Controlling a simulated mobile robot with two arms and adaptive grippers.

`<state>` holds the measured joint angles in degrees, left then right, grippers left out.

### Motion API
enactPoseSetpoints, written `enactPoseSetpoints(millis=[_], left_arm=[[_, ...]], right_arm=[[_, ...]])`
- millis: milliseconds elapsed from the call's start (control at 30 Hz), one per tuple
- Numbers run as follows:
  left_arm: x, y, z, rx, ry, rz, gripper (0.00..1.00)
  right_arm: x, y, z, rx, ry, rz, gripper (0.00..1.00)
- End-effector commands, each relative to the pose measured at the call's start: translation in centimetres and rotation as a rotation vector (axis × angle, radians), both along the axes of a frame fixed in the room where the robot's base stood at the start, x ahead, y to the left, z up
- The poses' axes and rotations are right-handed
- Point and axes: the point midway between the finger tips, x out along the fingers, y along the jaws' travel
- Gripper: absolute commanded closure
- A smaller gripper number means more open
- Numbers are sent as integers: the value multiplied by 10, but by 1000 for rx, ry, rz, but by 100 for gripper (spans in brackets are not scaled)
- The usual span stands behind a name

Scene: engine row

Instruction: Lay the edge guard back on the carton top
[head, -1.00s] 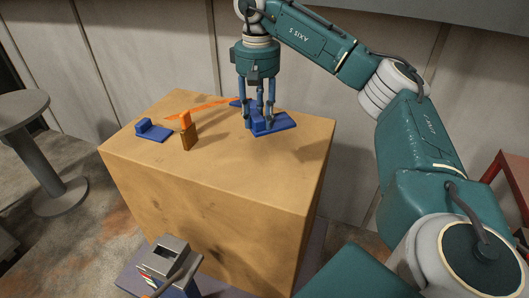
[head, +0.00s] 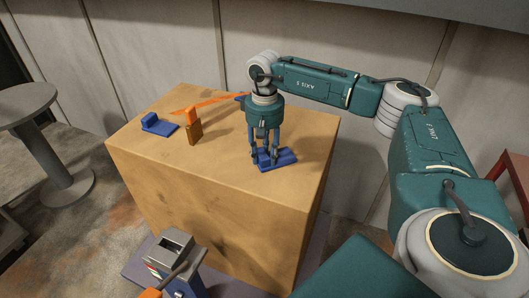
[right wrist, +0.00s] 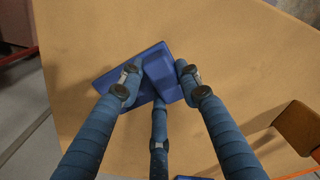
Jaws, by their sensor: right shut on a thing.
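My right gripper (head: 266,157) is shut on a blue edge guard (head: 285,161), an angled piece with a flat plate and a raised part. It is at the right part of the carton top (head: 225,165), low over it or on it; I cannot tell if they touch. In the right wrist view the edge guard (right wrist: 160,72) sits between the fingertips (right wrist: 157,78), over the tan carton (right wrist: 235,50). Another blue edge guard (head: 158,127) lies at the carton's left. My left gripper is not in view.
An orange and brown block (head: 193,130) stands on the carton, with an orange strap (head: 208,102) behind it. A grey and blue device (head: 172,255) is below the carton's front. A round grey table (head: 25,105) stands at left. The carton's front top is clear.

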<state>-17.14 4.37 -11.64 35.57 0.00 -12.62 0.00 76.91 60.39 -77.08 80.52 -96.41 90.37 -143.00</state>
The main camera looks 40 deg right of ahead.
Motion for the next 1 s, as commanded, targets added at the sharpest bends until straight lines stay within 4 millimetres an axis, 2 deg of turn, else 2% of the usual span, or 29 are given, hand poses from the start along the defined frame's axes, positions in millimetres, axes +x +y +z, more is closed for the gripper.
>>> enactPoseSetpoints(millis=[233, 267, 333, 600, 733, 867, 1000], left_arm=[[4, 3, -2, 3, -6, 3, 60], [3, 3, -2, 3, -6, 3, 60], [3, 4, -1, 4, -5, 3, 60], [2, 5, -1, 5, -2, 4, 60], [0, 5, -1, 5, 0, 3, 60], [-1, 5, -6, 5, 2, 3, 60], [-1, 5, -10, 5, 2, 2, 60]], right_arm=[[0, 0, -3, 0, 0, 0, 93], [0, 0, -3, 0, 0, 0, 62], [0, 0, -2, 0, 0, 0, 48], [0, 0, -2, 0, 0, 0, 47], [1, 0, 5, 0, -2, 0, 47], [2, 0, 24, 1, -6, 0, 47], [2, 0, 55, 0, -6, 0, 47]])
